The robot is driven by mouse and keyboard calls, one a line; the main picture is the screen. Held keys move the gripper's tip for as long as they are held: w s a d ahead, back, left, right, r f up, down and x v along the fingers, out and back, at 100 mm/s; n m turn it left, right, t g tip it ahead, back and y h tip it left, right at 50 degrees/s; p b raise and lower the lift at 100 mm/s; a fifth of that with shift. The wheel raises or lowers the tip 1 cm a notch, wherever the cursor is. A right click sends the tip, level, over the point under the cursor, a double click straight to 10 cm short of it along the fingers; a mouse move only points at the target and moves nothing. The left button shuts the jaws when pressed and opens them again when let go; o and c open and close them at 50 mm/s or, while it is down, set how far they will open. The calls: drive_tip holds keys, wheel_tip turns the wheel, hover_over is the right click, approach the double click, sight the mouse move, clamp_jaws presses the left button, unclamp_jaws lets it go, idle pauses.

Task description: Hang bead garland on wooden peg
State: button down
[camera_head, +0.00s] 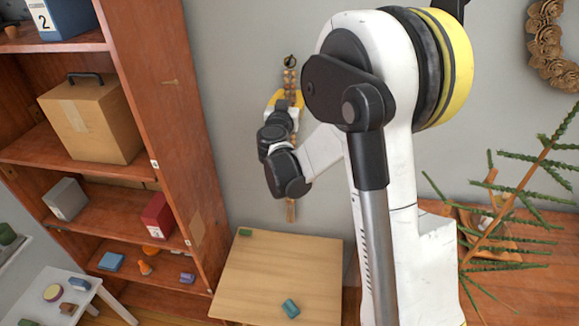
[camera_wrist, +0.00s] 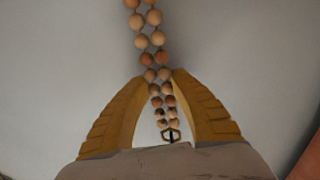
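The bead garland (camera_head: 290,78) is a double strand of brown wooden beads with a dark ring at its upper end. My gripper (camera_head: 287,98) is shut on it just below the ring, in front of the grey wall. A brown length that looks like its lower end shows below my arm; the middle is hidden behind the arm. In the wrist view, the yellow fingertips of my gripper (camera_wrist: 158,76) pinch the garland (camera_wrist: 152,42), with the dark hexagonal ring between the fingers, near the palm.
A wooden table (camera_head: 268,268) stands below, with a small teal object (camera_head: 290,308) on it. A brown shelf unit (camera_head: 160,110) with boxes stands at left. A brown wreath (camera_head: 556,45) hangs at upper right, above a green-branched tree (camera_head: 510,215). The wall around my gripper looks bare.

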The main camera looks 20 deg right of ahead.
drive_tip(key=shift+r, duration=0.2)
idle(0.3)
drive_tip(key=shift+r+p, duration=0.3)
drive_tip(key=shift+r, duration=0.1)
drive_tip(key=shift+a, duration=0.1)
drive_tip(key=shift+r+v, duration=0.2)
drive_tip(key=shift+v, duration=2.35)
drive_tip(key=shift+s, duration=0.1)
